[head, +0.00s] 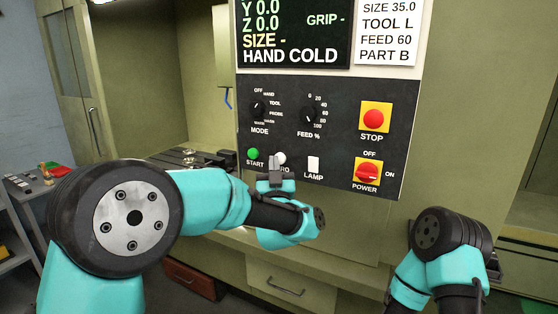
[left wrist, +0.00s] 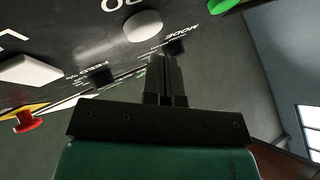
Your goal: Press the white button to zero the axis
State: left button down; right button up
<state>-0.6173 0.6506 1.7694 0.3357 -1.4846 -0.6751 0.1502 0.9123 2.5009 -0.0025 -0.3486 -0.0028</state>
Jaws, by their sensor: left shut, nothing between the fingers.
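The white button (head: 280,158) is on the dark control panel (head: 225,130), right of the green START button (head: 253,154). My left gripper (head: 274,164) is in front of the panel, its shut, empty fingers covering part of the white button and its label, of which "RO" shows. In the left wrist view, the round white button (left wrist: 143,25) lies just beyond and slightly left of the shut fingertips (left wrist: 164,62). A gap shows between them there; I see no contact.
A white LAMP switch (head: 313,164) is close on the right of the white button. The red POWER switch (head: 367,173) and red STOP button (head: 374,119) are further right. MODE (head: 257,108) and FEED (head: 308,115) knobs sit above. A drawer (head: 290,285) is below.

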pick_arm(q)
jog(key=shift+w, duration=0.1)
jog(key=shift+w+d, duration=0.2)
jog(key=shift+w, duration=0.1)
jog(key=shift+w+d, duration=0.3)
jog(key=shift+w, duration=0.3)
dwell(1.8)
jog(key=shift+s, duration=0.1)
jog(key=shift+s+a, duration=0.4)
jog(key=shift+s, duration=0.45)
jog(key=shift+s+a, duration=0.1)
jog(key=s+a, duration=0.1)
jog(key=s, duration=0.1)
jog(key=s+a, duration=0.1)
jog(key=s, duration=0.1)
jog(key=shift+a, duration=0.15)
dwell(0.6)
